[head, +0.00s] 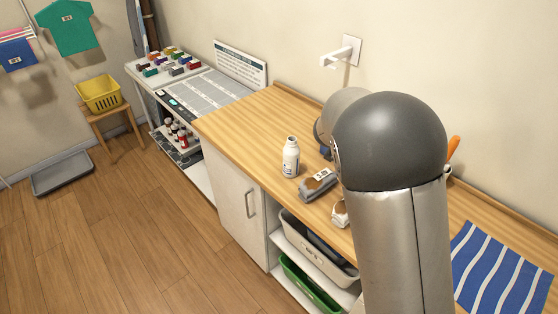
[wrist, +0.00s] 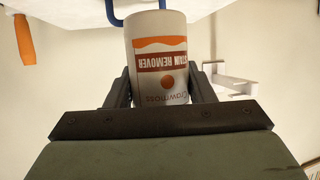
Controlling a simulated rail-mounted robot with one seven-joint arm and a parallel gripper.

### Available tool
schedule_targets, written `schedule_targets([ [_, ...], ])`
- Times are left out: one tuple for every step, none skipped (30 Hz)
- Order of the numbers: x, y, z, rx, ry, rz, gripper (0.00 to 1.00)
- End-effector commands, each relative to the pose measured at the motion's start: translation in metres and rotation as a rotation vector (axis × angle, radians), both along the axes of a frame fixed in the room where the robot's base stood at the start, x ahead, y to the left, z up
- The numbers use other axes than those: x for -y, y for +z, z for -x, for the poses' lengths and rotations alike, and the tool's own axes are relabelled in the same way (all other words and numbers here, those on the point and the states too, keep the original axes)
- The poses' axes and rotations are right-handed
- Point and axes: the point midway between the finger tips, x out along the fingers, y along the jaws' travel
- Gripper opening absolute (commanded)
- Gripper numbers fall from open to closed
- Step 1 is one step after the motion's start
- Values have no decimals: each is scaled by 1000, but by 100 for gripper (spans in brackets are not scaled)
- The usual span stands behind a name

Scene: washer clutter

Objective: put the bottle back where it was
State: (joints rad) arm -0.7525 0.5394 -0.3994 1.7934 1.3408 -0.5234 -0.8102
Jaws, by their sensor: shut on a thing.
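A white bottle with an orange and brown "STAIN REMOVER" label (wrist: 160,60) is in my gripper (wrist: 160,88) in the wrist view. The dark fingers press on both its sides. Its label reads upside down in that picture. In the head view my arm hides my gripper and this bottle. A second white bottle with a blue-marked label (head: 291,157) stands upright on the wooden counter (head: 240,125), left of my arm and apart from it.
A grey object with a brown patch and white tag (head: 318,184) and a small white item (head: 340,213) lie near my arm. A blue striped cloth (head: 502,268) is at right. A white wall bracket (head: 341,54) juts out. The counter's left part is clear.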

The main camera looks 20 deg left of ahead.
Motion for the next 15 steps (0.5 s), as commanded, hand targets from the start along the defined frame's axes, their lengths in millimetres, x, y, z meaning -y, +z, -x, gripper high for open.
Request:
schedule_targets([
  [-34,-8,-13,2,-3,-8,20],
  [-54,-11,-18,1,-9,-9,20],
  [-79,-16,-23,-1,-18,-7,20],
  [-98,-21,-26,-1,-22,-7,20],
  [-116,-26,-27,-3,-28,-7,20],
  [-139,-33,-28,-4,-34,-4,20],
  [-155,-38,-28,-4,-38,-3,20],
  [-170,-43,-27,-4,-39,-2,20],
  [-189,-50,-25,-5,-41,-1,20],
  [-201,-54,-23,-4,-43,-1,20],
  [-211,-58,-22,-3,-43,-1,20],
  [-224,-64,-19,-3,-42,-1,20],
  [-231,-67,-18,-2,-43,0,20],
  [-238,-69,-17,-1,-41,0,20],
  [-245,-72,-15,-1,-39,0,20],
])
